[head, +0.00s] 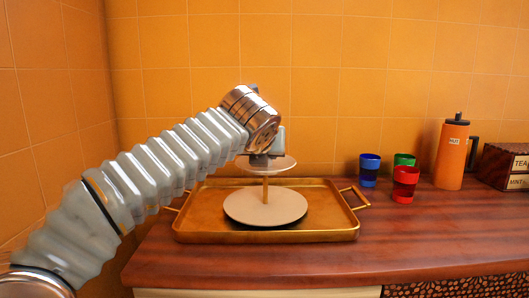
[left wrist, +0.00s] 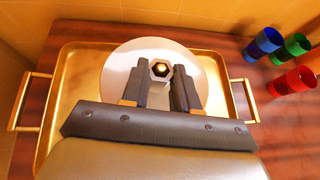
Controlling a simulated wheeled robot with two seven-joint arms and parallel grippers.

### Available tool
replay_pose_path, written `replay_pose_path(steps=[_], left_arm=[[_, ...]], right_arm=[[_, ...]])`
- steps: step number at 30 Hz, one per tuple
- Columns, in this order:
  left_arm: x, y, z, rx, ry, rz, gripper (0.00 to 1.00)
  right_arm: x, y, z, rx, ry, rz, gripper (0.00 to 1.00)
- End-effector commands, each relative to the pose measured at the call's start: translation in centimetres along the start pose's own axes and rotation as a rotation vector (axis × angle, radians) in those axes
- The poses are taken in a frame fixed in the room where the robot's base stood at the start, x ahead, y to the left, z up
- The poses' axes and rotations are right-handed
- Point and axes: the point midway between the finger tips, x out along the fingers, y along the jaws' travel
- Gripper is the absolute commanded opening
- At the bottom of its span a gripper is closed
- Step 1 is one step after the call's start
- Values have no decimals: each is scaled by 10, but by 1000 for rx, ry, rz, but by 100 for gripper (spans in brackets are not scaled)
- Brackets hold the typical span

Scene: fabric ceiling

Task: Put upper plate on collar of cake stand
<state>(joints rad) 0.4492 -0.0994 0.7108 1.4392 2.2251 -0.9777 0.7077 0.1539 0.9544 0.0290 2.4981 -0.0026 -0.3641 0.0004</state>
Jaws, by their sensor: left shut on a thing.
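The cake stand's large round lower plate (head: 265,208) lies in the gold tray, with a thin gold post (head: 265,188) rising from its middle. The smaller pale upper plate (head: 284,164) is level over the post. My left gripper (head: 264,158) comes down from above and is shut on the upper plate at its centre. In the left wrist view a pale plate (left wrist: 119,77) lies under the fingers, with a gold hexagonal piece (left wrist: 161,69) between the fingertips. The collar is hidden under the upper plate, so I cannot tell whether they touch. My right gripper is out of view.
The gold tray (head: 340,234) stands on the wooden counter (head: 430,235) against a tiled wall. Blue (head: 369,171), green (head: 405,159) and red (head: 405,185) cups, an orange flask (head: 451,155) and a tea box (head: 502,166) stand to the right. The right front counter is clear.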

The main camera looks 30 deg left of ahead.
Motion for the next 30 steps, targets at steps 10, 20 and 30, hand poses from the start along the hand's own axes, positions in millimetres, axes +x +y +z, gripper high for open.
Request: replay_pose_path(steps=[10,20,30], left_arm=[[1,0,-1,0,-1,0,55],[-13,-1,2,0,-5,-1,55],[-88,-1,2,0,-6,-1,55]], right_arm=[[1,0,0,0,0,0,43],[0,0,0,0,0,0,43],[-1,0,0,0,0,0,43]])
